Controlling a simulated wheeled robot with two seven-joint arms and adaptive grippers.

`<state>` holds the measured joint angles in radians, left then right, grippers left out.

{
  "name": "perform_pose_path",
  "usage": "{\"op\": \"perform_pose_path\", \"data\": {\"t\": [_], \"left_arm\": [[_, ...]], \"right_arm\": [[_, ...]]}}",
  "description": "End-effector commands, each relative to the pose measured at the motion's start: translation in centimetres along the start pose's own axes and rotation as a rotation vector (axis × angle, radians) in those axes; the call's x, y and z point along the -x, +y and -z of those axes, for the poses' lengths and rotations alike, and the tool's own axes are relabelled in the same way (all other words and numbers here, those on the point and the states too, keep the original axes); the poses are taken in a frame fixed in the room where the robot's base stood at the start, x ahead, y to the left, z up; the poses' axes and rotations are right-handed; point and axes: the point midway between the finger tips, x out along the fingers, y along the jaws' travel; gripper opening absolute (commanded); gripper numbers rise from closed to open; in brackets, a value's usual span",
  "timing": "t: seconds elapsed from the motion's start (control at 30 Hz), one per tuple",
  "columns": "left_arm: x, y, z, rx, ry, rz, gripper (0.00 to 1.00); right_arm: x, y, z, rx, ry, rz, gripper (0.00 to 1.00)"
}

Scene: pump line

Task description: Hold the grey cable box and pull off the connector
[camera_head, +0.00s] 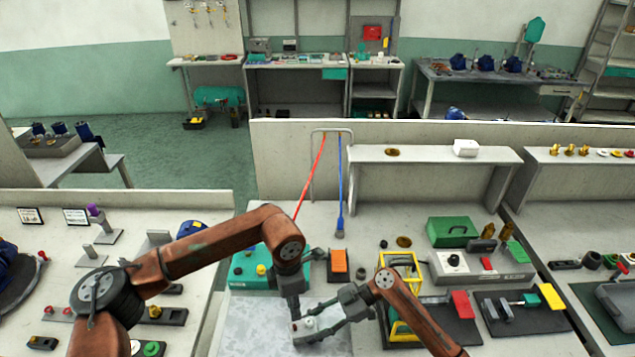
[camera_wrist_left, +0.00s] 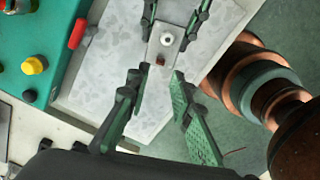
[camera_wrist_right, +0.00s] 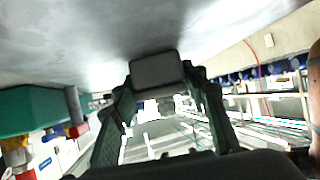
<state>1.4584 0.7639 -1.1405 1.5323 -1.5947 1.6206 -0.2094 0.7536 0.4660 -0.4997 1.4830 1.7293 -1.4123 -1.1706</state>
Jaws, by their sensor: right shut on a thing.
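The grey cable box (camera_head: 306,330) is a small light block near the bench's front, with a pale round part on its face. My right gripper (camera_head: 326,320) is shut on the box, one finger on each side; the right wrist view also shows the box (camera_wrist_right: 157,72) between the fingers. In the left wrist view, a small dark red piece (camera_wrist_left: 160,61), possibly the connector, is at the near end of the box (camera_wrist_left: 155,48). My left gripper (camera_wrist_left: 156,82) is open and empty, its fingertips just short of that end. In the head view the left gripper (camera_head: 294,308) is above the box.
A teal box with buttons (camera_head: 250,268) stands left of the grippers. An orange block (camera_head: 338,262) and a yellow frame (camera_head: 403,262) stand behind them. A blue cable (camera_head: 340,190) and a red cable (camera_head: 312,175) hang from a rack. The grey plate (camera_head: 255,325) is bare at left.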

Motion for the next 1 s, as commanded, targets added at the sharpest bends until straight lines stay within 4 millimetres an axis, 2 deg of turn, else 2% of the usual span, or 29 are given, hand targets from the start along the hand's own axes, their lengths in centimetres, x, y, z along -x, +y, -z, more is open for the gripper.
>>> {"op": "perform_pose_path", "data": {"t": [0.17, 0.7, 1.0], "left_arm": [[-0.5, -0.3, 0.3, -0.031, 0.031, -0.006, 0.21], [-6.9, -0.2, 0.5, -0.026, 0.029, -0.005, 0.21], [-7.9, -0.2, 0.5, -0.026, 0.028, -0.006, 0.21]], "right_arm": [[0.0, 0.0, -0.1, -0.001, -0.001, 0.001, 0.27], [-0.1, 0.0, -0.1, -0.001, -0.001, 0.001, 0.27], [-0.1, 0.0, -0.1, -0.001, -0.001, 0.001, 0.27]]}}
